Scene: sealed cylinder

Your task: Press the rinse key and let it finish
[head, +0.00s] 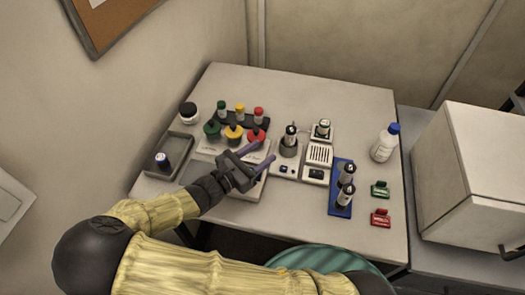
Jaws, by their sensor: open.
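My gripper (264,155) is open and empty, its two purple fingers apart. It is over the right part of a pale flat unit (250,190), just left of a white bench device (279,175). The device has a small dark blue key (284,169), a dark switch (316,174) and a grille (318,155). I cannot read any label, so I cannot tell which one is the rinse key. A dark-topped vial (291,131) stands in the device's round grey holder (290,149). Another vial (323,127) stands behind it. My gripper and arm hide part of the flat unit.
A blue rack (340,207), a white bottle (384,146) and green and red clips are right. A grey tray (164,178) is left. The table's back right is clear.

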